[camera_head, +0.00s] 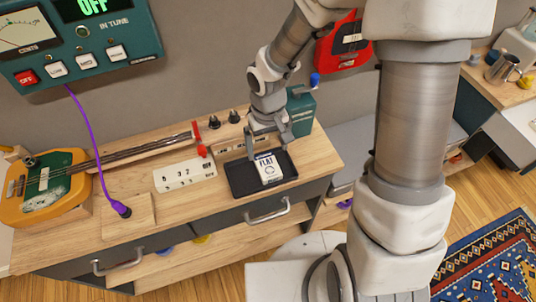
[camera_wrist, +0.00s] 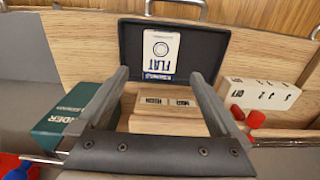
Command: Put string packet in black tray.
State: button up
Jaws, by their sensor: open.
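In the wrist view the packet (camera_wrist: 160,52) also lies within the rim of the tray (camera_wrist: 212,48). My gripper (camera_head: 268,140) is over the back side of the tray, close to the packet. Its fingers (camera_wrist: 158,76) are spread wide with nothing between them, and the packet appears beyond the fingertips. Whether a finger touches the tray cannot be told.
A wooden block with labels (camera_wrist: 170,104) stands behind the tray. A white numbered block (camera_head: 185,174) and a guitar (camera_head: 45,187) are to the left. A green box (camera_head: 301,110) stands at the back right. A purple cable (camera_head: 97,150) hangs at left.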

jog(key=s+d+r+m+t, duration=0.1)
jog(key=d+r, duration=0.2)
jog(key=r, duration=0.5)
jog(key=s+d+r+t, duration=0.1)
jog(key=s+d+r, duration=0.15)
jog(key=r, duration=0.55)
jog(key=s+d+r+m+t, duration=0.2)
jog(key=s+d+r, duration=0.3)
jog(key=s+r, duration=0.4)
jog(key=shift+r+t, duration=0.45)
jog(key=shift+t, duration=0.35)
jog(key=shift+c, duration=0.2)
